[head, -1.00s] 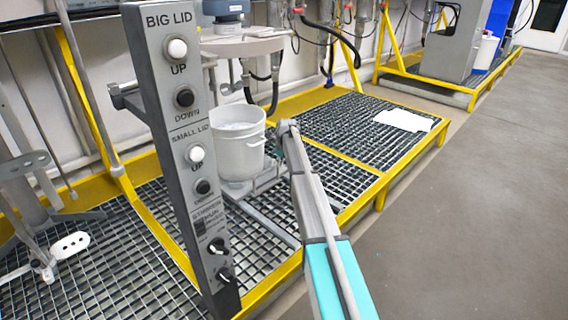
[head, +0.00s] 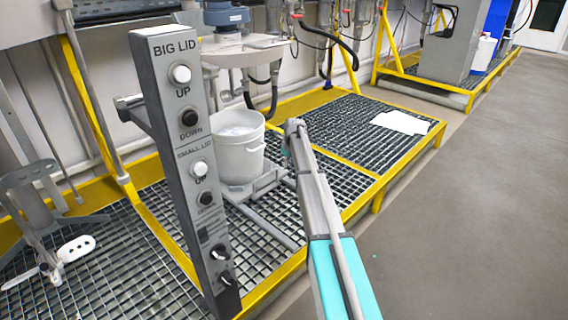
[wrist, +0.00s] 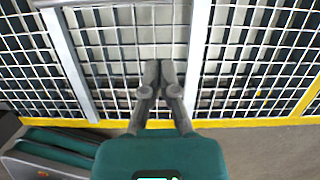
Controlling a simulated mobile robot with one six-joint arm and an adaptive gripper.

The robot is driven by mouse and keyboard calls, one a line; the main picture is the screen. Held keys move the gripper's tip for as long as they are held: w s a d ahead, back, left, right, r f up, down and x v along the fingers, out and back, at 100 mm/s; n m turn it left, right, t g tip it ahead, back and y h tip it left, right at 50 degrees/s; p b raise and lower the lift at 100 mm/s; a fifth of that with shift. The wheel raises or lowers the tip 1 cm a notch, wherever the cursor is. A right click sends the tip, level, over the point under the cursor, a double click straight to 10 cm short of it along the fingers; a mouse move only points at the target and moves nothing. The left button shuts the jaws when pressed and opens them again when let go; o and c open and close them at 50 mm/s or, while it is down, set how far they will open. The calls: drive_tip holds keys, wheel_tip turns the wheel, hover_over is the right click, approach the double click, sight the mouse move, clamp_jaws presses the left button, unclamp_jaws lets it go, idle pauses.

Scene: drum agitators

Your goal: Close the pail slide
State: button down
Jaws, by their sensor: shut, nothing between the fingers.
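The white pail (head: 240,146) stands upright on a grey slide (head: 262,186) over the floor grating, behind the control panel. My gripper (wrist: 159,66) is shut and empty. It points down at the grating between the two rails, nearer the right one. I cannot tell its exact height. In the head view my arm reaches forward to the right of the pail, and the fingertips are hardly visible there.
A grey control panel (head: 188,170) with lid buttons and knobs stands upright left of the pail. Yellow frame edges (head: 272,284) border the grating. White sheets (head: 400,122) lie on the grating at right. A mixing machine (head: 238,42) hangs behind the pail. The grey floor (head: 490,200) at right is clear.

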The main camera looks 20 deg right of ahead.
drive_tip(key=p+v, duration=0.5)
drive_tip(key=v, duration=0.1)
drive_tip(key=shift+r+p, duration=0.3)
drive_tip(key=shift+p, duration=0.1)
drive_tip(key=shift+s, duration=0.15)
idle(0.4)
drive_tip(key=s+a+r+n+g+p, duration=0.15)
drive_tip(key=s+a+n, duration=0.45)
drive_tip(key=s+n, duration=0.6)
drive_tip(key=s+a+r+n+h+p, duration=0.1)
drive_tip(key=s+a+r+n+p, duration=0.2)
drive_tip(key=s+a+n, duration=0.85)
drive_tip(key=s+a+r+n+g+p, duration=0.2)
drive_tip(key=s+n, duration=0.5)
drive_tip(key=s, duration=1.1)
wheel_tip(320, 180, up, 38)
drive_tip(key=t+p, duration=0.1)
drive_tip(key=p, duration=3.7)
drive_tip(key=shift+d+r+p, duration=0.15)
drive_tip(key=shift+d+p, duration=0.2)
drive_tip(key=shift+d, duration=0.05)
drive_tip(key=shift+t, duration=0.25)
